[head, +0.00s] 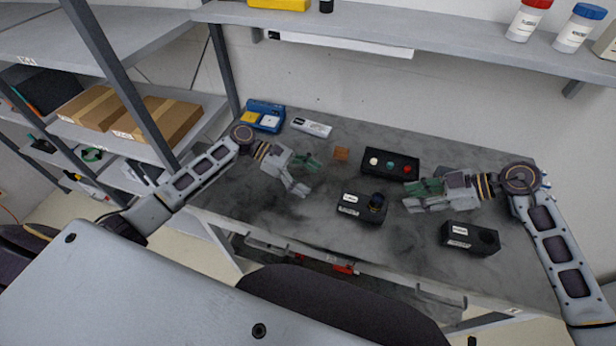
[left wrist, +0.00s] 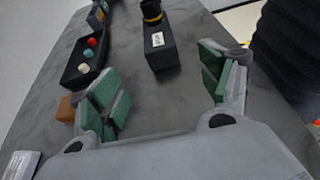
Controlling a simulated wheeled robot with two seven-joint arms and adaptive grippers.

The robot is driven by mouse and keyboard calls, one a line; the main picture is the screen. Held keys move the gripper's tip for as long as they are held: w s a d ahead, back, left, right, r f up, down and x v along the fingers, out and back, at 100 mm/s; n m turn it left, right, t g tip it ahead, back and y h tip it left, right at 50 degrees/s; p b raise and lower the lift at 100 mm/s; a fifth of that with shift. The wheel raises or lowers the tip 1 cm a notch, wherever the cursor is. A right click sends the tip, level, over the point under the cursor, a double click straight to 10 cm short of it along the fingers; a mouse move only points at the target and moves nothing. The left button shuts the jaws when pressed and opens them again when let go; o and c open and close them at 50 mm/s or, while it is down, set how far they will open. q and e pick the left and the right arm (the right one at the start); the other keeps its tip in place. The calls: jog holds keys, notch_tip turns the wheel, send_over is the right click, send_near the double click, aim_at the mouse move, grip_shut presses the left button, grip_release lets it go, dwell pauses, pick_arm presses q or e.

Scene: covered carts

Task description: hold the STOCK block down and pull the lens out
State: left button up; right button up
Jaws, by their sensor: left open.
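A black block (head: 358,208) with a white label stands near the front middle of the table. A dark lens (head: 377,202) with a yellow band sits upright in its right end. The left wrist view shows this block (left wrist: 160,47) and lens (left wrist: 151,11) ahead, beyond the fingertips. A second black labelled block (head: 462,237) with an empty round hole stands to the right. The label words are too small to read surely. My left gripper (head: 309,176) is open and empty, left of the lens block. My right gripper (head: 413,196) is right of the lens, apart from it; its finger gap is unclear.
A black tray (head: 412,156) with white, teal and red round pieces lies behind the lens block. A shelf (head: 450,44) with bottles overhangs the back.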

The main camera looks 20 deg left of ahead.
aim_at(347, 200)
pick_arm(q)
jog(key=shift+d, duration=0.1)
jog(key=shift+x, duration=6.75)
jog(key=c, duration=1.1)
